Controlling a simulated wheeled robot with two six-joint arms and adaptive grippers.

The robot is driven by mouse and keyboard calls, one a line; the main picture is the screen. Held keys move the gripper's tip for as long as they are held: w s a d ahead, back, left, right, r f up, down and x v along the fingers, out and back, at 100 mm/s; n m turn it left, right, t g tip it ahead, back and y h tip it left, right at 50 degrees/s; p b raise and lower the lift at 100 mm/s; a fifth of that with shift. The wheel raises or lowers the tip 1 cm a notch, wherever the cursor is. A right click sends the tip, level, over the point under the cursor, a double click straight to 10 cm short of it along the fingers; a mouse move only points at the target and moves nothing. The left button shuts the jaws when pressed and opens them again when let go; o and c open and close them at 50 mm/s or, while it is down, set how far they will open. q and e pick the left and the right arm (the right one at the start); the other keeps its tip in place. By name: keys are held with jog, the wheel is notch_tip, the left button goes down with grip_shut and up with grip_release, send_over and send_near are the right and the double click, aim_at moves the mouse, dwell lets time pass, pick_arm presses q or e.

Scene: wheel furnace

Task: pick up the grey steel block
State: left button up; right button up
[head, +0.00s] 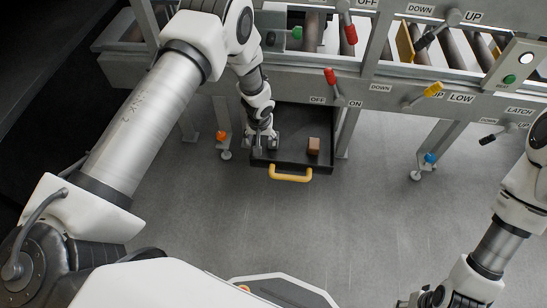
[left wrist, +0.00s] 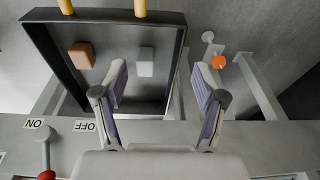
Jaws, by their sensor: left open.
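The grey steel block (left wrist: 146,62) lies in the black drawer tray (left wrist: 100,14). In the left wrist view it shows between my open fingers, nearer the left finger and beyond the fingertips. My left gripper (left wrist: 163,78) is open and empty. In the head view my left gripper (head: 263,140) hangs at the left side of the tray (head: 290,161). There the block is hard to tell from the gripper. My right gripper (head: 424,298) shows only in part at the bottom right, far from the tray.
A brown block (head: 314,145) lies at the tray's right side. The tray has a yellow handle (head: 290,175) in front. The machine frame, a red-knobbed lever (head: 331,80) and an orange knob (head: 221,136) are close by. The floor in front is clear.

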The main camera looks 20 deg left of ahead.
pick_arm(q)
jog(key=w+f+b, duration=0.3)
jog(key=b, duration=0.1)
jog(key=w+f+t+b, duration=0.1)
jog(key=w+f+b, duration=0.3)
jog(key=b, duration=0.1)
jog(key=w+a+f+t+b, duration=0.1)
jog(key=w+f+b, duration=0.2)
jog(key=f+b, duration=0.1)
jog(key=shift+w+f+b, duration=0.2)
jog(key=shift+w+b, duration=0.2)
jog(key=shift+b, duration=0.25)
jog(key=shift+w+f+t, duration=0.25)
jog(key=shift+f+t, duration=0.05)
jog(key=shift+f, duration=0.15)
jog(key=b+x, duration=0.4)
jog(key=x, duration=0.2)
jog(key=shift+w+a+f, duration=0.1)
jog(key=shift+w+f, duration=0.05)
jog(key=shift+w, duration=0.15)
jog(key=shift+r, duration=0.2)
pick_arm(e)
notch_tip(320, 180, down, 23)
jog(key=shift+r, duration=0.2)
pick_arm(q)
grip_shut()
pick_arm(e)
jog(key=shift+w, duration=0.1)
